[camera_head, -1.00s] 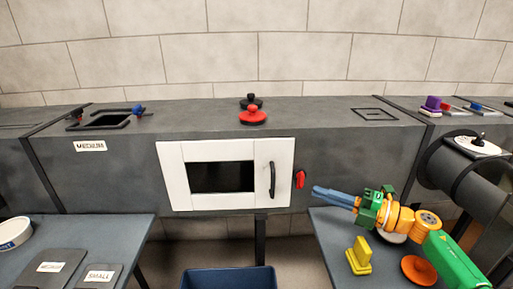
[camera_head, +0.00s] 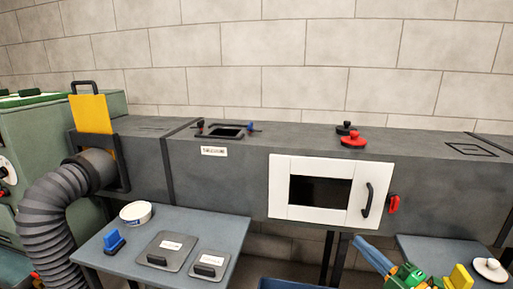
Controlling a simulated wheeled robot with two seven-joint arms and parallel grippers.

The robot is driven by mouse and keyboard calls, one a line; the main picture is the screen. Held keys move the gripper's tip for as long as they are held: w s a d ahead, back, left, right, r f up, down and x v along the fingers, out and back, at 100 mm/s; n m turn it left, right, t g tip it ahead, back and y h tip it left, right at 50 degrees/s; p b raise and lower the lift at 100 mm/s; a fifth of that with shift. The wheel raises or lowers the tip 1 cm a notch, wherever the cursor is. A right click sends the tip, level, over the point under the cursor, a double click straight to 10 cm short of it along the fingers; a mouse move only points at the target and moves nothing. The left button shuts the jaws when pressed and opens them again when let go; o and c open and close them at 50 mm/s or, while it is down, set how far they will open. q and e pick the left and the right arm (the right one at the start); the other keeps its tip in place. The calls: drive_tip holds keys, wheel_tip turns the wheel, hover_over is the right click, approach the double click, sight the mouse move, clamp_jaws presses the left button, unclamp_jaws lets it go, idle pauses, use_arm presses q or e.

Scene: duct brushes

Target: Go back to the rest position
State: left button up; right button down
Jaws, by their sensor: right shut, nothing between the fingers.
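My right gripper (camera_head: 373,255) is at the bottom right of the head view, its blue fingers together and empty. It points up and left, below the white door (camera_head: 282,188) of the grey duct. Part of my green and orange right arm shows behind it, cut off by the lower picture edge. My left gripper is not in view.
The grey duct (camera_head: 225,178) runs along the wall. The right table (camera_head: 425,250) holds a yellow brush (camera_head: 460,277) and a white disc (camera_head: 490,269) near my gripper. The left table (camera_head: 190,222) holds a blue brush (camera_head: 114,241) and plates. A blue bin (camera_head: 285,284) is below.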

drive_tip(key=s+a+f+m+g+h, duration=0.1)
drive_tip(key=s+f+m+g+h, duration=0.1)
drive_tip(key=s+f+m+h, duration=0.4)
drive_tip(key=s+a+f+m+g+h, duration=0.2)
drive_tip(key=s+f+m+h, duration=0.15)
drive_tip(key=f+m, duration=0.5)
drive_tip(key=s+a+f+m+g, duration=0.1)
drive_tip(key=s+a+f+g, duration=0.15)
drive_tip(key=s, duration=0.35)
drive_tip(key=s+a+f+m+g+y, duration=0.1)
drive_tip(key=s+f+g, duration=0.1)
drive_tip(key=s+g, duration=0.35)
drive_tip(key=s+a+f+m+g, duration=0.1)
drive_tip(key=s+a+f+g, duration=0.1)
drive_tip(key=s, duration=0.6)
wheel_tip(320, 180, down, 16)
drive_tip(key=s, duration=0.1)
drive_tip(key=s+d+f+g, duration=0.2)
drive_tip(key=s+f, duration=0.9)
drive_tip(key=s, duration=0.1)
wheel_tip(320, 180, up, 16)
drive_tip(key=s+p, duration=0.1)
drive_tip(key=p, duration=1.5)
